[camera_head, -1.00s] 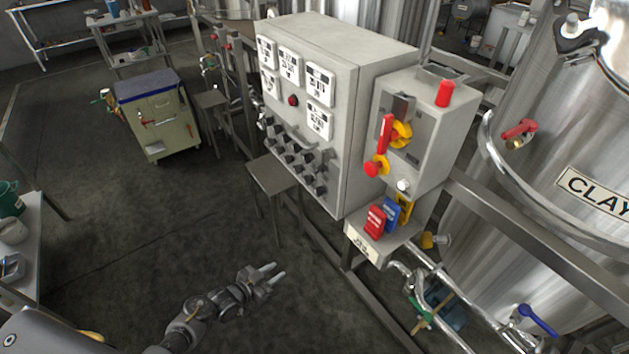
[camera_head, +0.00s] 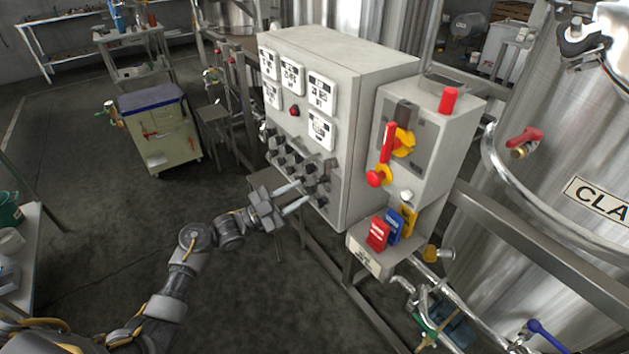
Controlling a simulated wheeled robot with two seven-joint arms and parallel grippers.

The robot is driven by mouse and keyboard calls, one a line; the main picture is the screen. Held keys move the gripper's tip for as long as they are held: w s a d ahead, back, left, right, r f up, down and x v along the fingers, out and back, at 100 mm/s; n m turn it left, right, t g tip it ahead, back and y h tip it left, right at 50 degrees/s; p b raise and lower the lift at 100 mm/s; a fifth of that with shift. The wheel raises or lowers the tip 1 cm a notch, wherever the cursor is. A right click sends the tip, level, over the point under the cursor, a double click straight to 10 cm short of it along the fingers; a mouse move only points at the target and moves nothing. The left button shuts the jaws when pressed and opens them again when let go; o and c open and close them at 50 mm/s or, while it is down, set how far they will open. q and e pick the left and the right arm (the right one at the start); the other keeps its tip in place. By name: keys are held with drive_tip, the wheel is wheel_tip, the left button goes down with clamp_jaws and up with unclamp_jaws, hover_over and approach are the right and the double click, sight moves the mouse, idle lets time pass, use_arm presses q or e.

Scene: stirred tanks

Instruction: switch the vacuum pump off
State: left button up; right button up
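A large grey control cabinet (camera_head: 345,135) has white display panels, a red lamp (camera_head: 294,110) and rows of black knobs (camera_head: 300,165) low on its front. A smaller grey box (camera_head: 455,125) at its right carries a red lever (camera_head: 388,143) on a yellow mount, a red knob (camera_head: 377,179) and a red lamp on top (camera_head: 449,100). I cannot tell which control belongs to the vacuum pump. My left gripper (camera_head: 304,192) is open and empty, its two fingers apart, pointing right in front of the lower knobs. Contact is not visible. My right gripper is out of view.
A shelf (camera_head: 365,255) under the small box holds red, blue and yellow tags. A steel tank (camera_head: 560,230) with a red valve handle stands at the right, with pipes and a steel rail (camera_head: 540,250) before it. A tool cart (camera_head: 160,140) stands at the left. Open floor lies between.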

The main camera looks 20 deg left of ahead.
sight(317, 182)
use_arm(q)
drive_tip(key=p+x, duration=0.1)
drive_tip(key=x, duration=0.4)
drive_tip(key=shift+w+d, duration=0.15)
drive_tip(key=shift+d, duration=0.1)
drive_tip(key=shift+c, duration=0.4)
clamp_jaws()
